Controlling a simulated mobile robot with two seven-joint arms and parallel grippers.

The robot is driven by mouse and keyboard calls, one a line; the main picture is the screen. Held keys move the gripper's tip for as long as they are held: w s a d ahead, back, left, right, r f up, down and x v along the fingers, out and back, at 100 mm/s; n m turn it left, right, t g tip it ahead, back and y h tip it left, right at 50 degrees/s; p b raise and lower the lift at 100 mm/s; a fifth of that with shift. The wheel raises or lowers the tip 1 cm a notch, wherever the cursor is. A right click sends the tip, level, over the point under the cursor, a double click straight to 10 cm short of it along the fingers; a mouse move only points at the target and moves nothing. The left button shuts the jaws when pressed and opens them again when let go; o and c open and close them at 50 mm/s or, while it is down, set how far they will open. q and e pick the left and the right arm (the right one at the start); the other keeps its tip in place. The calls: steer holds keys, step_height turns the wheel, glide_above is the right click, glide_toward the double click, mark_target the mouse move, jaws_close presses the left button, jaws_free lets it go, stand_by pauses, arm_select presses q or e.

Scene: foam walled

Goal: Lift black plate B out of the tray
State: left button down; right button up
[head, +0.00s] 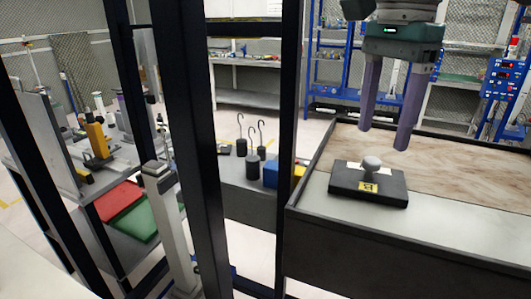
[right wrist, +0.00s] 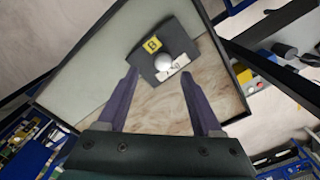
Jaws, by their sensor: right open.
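Black plate B (head: 347,187) lies flat in the tray (head: 400,245), near its left side in the head view. It has a grey round knob on top and a yellow label with a B. My right gripper (head: 384,140) is open and empty above the tray, slightly behind and above the plate. In the right wrist view the plate (right wrist: 149,68) shows beyond the purple fingers of the gripper (right wrist: 164,88), its knob between and past the fingertips. The tray's dark rim (right wrist: 226,62) runs close beside the plate. My left gripper is not in view.
The tray floor is part grey, part wood-patterned (head: 440,160). Dark upright posts (head: 205,150) stand left of the tray. Black hooked weights (head: 252,165) and a blue block (head: 271,174) sit on a lower surface left of it. Blue shelving stands behind.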

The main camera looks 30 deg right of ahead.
mark_target(372, 159)
steer(key=f, duration=0.1)
steer(key=f+p, duration=0.1)
steer(key=f, duration=0.2)
steer(key=shift+w+f+p, duration=0.25)
steer(key=shift+f+p, duration=0.1)
steer(key=shift+f, duration=0.2)
jaws_close()
steer(key=shift+r, duration=0.15)
stand_by(0.8)
